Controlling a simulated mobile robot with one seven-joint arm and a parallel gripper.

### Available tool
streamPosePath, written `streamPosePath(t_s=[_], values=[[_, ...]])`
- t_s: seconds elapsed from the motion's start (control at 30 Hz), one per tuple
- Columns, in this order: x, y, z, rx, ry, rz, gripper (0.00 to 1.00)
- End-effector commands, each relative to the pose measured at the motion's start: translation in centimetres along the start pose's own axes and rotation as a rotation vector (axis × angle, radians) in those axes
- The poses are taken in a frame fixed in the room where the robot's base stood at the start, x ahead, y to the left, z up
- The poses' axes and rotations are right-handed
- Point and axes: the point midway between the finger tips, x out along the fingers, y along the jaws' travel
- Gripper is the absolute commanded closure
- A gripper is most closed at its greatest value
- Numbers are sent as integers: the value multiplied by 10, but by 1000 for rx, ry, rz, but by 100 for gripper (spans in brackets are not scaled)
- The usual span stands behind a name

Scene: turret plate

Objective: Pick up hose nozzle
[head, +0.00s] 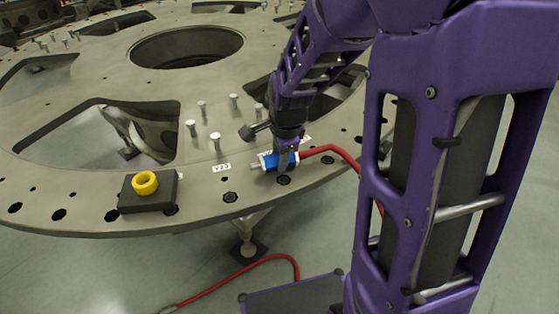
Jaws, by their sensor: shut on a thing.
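The hose nozzle (270,161) is a small blue cylinder with a light metal tip on its left end. A red hose leaves its right end. It is at the front edge of the round turret plate (195,187), just right of a white label. My gripper (282,165) reaches down over the nozzle and is shut on it. The fingers hide part of the blue body. I cannot tell whether the nozzle touches the plate or is slightly raised.
A dark block with a yellow ring (145,183) sits left on the plate. Several metal pegs (215,139) stand behind the nozzle. The plate has large cutouts and a round central hole. The red hose (340,153) runs off the right edge and shows on the floor.

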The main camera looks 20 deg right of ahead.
Motion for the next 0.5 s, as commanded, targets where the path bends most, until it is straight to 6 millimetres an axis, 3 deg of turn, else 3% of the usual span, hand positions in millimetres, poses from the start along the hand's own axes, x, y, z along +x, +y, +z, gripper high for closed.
streamPosePath(t_s=[0.27, 0.5], values=[[-2, 0, 0, 1, 0, 3, 100], [-40, -13, 0, 1, 0, -4, 100]])
